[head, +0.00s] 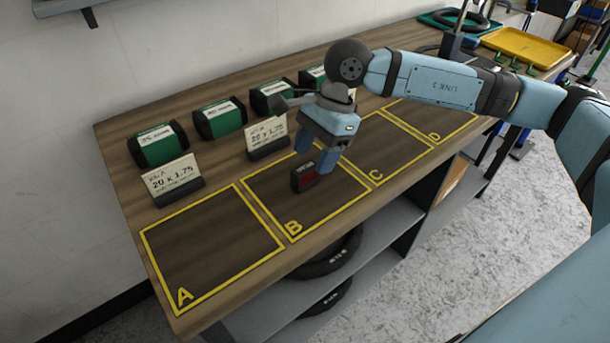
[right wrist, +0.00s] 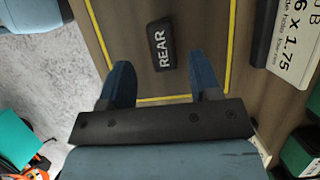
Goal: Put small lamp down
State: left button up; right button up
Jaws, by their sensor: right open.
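The small lamp (head: 304,178) is a small dark block with a red face. It stands on the wooden bench inside the yellow outline of square B (head: 292,224). In the right wrist view the lamp (right wrist: 161,45) shows a dark top reading "REAR", a little beyond and between the fingertips. My right gripper (head: 316,162) is open, just above and beside the lamp in the head view. Its two blue fingers (right wrist: 160,76) stand apart with a visible gap to the lamp on both sides. My left gripper does not show.
Empty squares A (head: 212,245), C (head: 372,143) and D lie along the bench front. Green boxes (head: 158,145) and white cards (head: 172,178) line the back. A yellow tray (head: 527,46) is at the far end. Tires (head: 325,262) lie on the shelf below.

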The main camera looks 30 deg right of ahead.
aim_at(308, 165)
jog(key=x, duration=0.4)
jog(key=shift+w+a+f, duration=0.1)
jog(key=shift+w+f, duration=0.05)
jog(key=shift+w, duration=0.05)
grip_shut()
